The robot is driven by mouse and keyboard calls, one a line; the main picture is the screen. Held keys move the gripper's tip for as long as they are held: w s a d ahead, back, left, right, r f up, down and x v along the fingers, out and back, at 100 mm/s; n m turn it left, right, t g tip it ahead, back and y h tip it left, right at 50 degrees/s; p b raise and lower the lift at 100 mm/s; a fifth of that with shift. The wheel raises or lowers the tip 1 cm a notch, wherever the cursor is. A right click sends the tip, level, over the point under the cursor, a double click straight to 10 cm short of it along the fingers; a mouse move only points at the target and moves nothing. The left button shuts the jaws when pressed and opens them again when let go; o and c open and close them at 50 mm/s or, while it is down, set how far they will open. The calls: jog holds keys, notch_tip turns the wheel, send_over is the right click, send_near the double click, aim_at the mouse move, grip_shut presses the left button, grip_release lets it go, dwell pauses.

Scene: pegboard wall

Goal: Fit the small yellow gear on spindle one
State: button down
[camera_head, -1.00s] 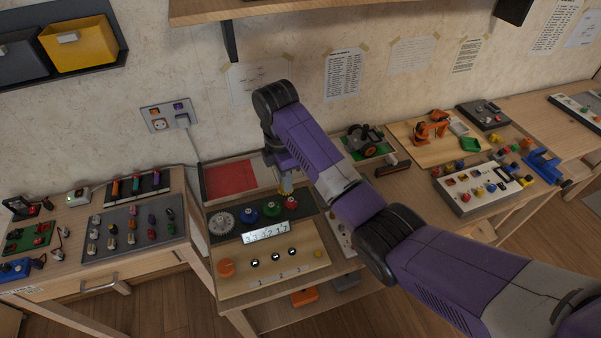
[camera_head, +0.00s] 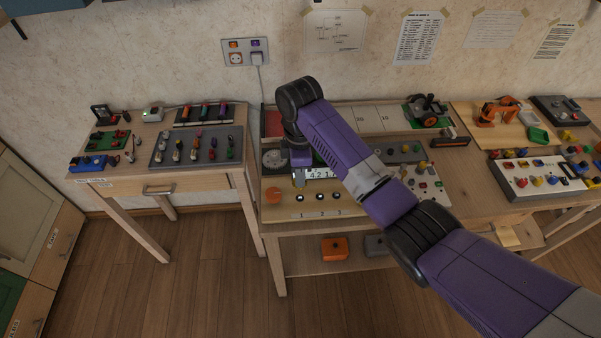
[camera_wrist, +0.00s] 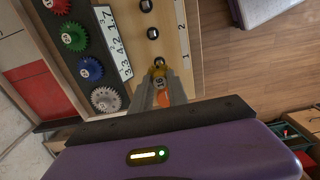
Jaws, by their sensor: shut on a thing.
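My gripper (camera_wrist: 159,84) is shut on the small yellow gear (camera_wrist: 158,70), which shows at the fingertips in the wrist view. The gear is right by spindle one (camera_wrist: 159,61), the post nearest the label 1; whether it touches the post or is still above it, I cannot tell. The second spindle (camera_wrist: 152,33) and third spindle (camera_wrist: 146,5) stand bare in line beyond. In the head view my gripper (camera_head: 298,182) points down over the board's left part, just behind spindle one (camera_head: 299,197). The yellow gear is too small to make out there.
Red (camera_wrist: 55,5), green (camera_wrist: 74,38), blue (camera_wrist: 90,69) and grey (camera_wrist: 105,99) gears sit on the dark strip beside a number plate (camera_wrist: 112,42). An orange knob (camera_head: 273,195) stands left of spindle one. The board's front wood is clear.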

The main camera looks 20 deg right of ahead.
aim_at(300, 196)
jog(key=shift+f+b, duration=1.35)
jog(key=shift+f, duration=0.8)
jog(key=shift+p, duration=0.5)
jog(key=shift+f, duration=1.45)
dwell(2.0)
jog(key=c, duration=0.8)
grip_release()
jog(key=shift+r, duration=0.1)
jog(key=shift+r+p, duration=3.3)
jog(key=shift+r, duration=0.15)
